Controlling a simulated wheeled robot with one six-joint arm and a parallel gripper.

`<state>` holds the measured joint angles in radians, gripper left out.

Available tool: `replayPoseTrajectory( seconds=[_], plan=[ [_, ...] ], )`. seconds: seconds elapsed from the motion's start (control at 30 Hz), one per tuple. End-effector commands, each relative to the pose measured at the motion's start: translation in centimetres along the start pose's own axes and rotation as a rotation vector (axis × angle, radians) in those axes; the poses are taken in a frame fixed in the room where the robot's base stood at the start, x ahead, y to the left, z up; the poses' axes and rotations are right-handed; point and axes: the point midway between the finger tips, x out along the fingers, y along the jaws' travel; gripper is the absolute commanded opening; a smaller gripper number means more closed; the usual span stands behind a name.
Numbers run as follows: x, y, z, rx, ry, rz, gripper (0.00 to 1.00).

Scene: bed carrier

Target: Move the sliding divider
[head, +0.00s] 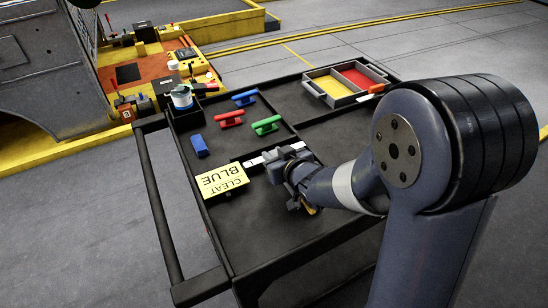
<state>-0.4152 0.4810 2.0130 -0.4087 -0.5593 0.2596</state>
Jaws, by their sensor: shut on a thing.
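The sliding divider appears to be the thin dark bar with a white strip (254,161) that crosses the black cart bed. My gripper (275,163) is shut at this bar, beside the white strip. The fingers and wrist hide the part of the bar they hold. A yellow card reading "CLEAT BLUE" (223,180) stands just left of my gripper. On the far side of the bar lie a blue cleat (244,98), a red cleat (229,118) and a green cleat (266,125). Another blue piece (200,146) lies near the left edge.
A tray with yellow and red compartments (316,89) sits at the bed's far right. A black box with a cup (181,97) stands at the far left corner. The cart's rail (160,210) runs along the left. The near bed is clear.

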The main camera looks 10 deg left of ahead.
Motion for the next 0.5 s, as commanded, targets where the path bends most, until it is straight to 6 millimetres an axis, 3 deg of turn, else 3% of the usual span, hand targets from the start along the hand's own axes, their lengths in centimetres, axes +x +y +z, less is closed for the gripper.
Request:
replayPoseTrajectory(
  seconds=[0.3, 0.33, 0.5],
  plan=[
    [-0.02, -0.06, 0.07, 0.003, -0.002, -0.001, 0.0],
    [-0.02, -0.06, 0.07, 0.003, -0.002, -0.001, 0.27],
    [-0.01, -0.05, 0.06, 0.003, -0.001, -0.001, 0.41]
  ],
)
